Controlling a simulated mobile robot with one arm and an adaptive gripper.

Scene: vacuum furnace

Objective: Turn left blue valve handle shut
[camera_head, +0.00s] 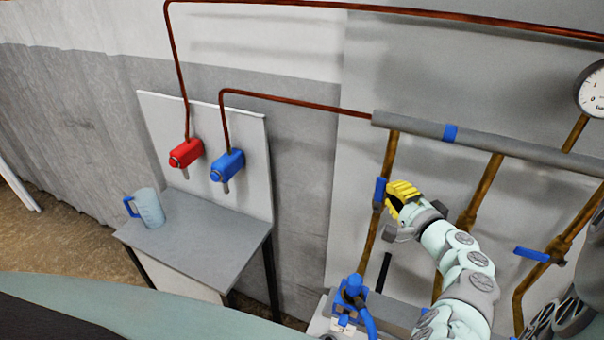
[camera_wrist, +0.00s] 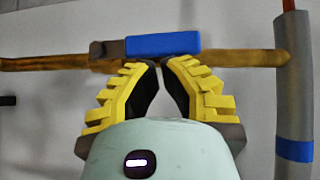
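The left blue valve handle (camera_head: 380,191) sits on the leftmost vertical brass pipe (camera_head: 370,240) and lies along it. In the wrist view the blue handle (camera_wrist: 163,44) is parallel to the pipe, just beyond my fingertips. My gripper (camera_head: 393,193), with yellow ribbed fingers, is just right of the handle in the head view. In the wrist view my gripper (camera_wrist: 162,65) has its tips drawn almost together, with a narrow gap. Nothing shows between the fingers. Whether the tips touch the handle I cannot tell.
Another blue handle (camera_head: 532,254) sits crosswise on a right-hand pipe. A grey header pipe (camera_head: 420,132) runs above, and a gauge (camera_head: 592,92) is at upper right. A blue fitting (camera_head: 352,290) stands below. A table (camera_head: 195,245) with a jug (camera_head: 149,208) is at left.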

